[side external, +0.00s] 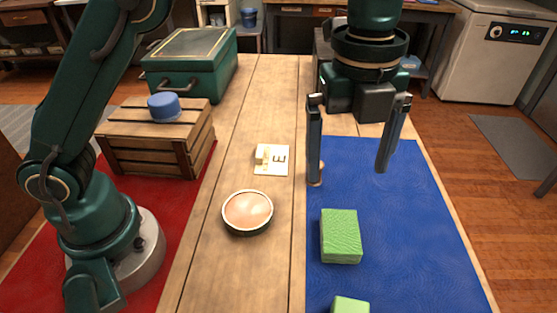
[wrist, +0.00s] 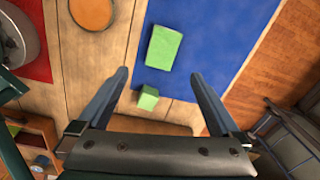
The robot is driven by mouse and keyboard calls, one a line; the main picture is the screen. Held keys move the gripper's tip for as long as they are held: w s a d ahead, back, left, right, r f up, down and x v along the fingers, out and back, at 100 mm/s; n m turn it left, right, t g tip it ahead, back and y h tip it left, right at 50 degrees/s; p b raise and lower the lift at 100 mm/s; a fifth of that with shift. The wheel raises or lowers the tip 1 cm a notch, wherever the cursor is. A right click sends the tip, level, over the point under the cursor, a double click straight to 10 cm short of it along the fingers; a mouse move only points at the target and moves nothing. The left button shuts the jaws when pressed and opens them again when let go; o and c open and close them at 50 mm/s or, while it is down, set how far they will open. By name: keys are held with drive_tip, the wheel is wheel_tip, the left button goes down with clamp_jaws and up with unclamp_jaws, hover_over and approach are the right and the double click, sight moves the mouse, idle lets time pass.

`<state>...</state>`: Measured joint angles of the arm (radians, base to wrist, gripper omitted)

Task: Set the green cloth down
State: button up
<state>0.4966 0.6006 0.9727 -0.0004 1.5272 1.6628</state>
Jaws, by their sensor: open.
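The green cloth (side external: 341,236) is a folded, textured rectangular pad lying flat on the blue mat (side external: 420,235), right of centre in the side view. It also shows in the wrist view (wrist: 164,47), above the middle. My gripper (side external: 348,178) is open with nothing between its fingers, raised over the blue mat and apart from the cloth. In the wrist view, its two fingers (wrist: 160,74) are spread wide, with the cloth beyond them.
A small green block (wrist: 148,98) sits near the mat's edge; the side view cuts it off (side external: 349,306). A round dish (side external: 248,211), a card marked E (side external: 273,160), a wooden crate (side external: 155,147) with a blue lid (side external: 164,107), and a green chest (side external: 190,70) stand left.

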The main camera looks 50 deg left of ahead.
drive_tip(key=s+a+r+n+t, duration=0.2)
drive_tip(key=s+a+n, duration=0.2)
drive_tip(key=a+n, duration=0.4)
drive_tip(key=s+a+r+n+t, duration=0.2)
drive_tip(key=s+a+n, duration=0.25)
drive_tip(key=n, duration=0.45)
drive_tip(key=s+a+f+n+t, duration=0.1)
drive_tip(key=s+a+f+n, duration=0.2)
drive_tip(key=n, duration=0.4)
drive_tip(key=shift+s+a+f+n, duration=0.4)
drive_tip(key=shift+s+f, duration=0.15)
drive_tip(key=shift+s, duration=0.2)
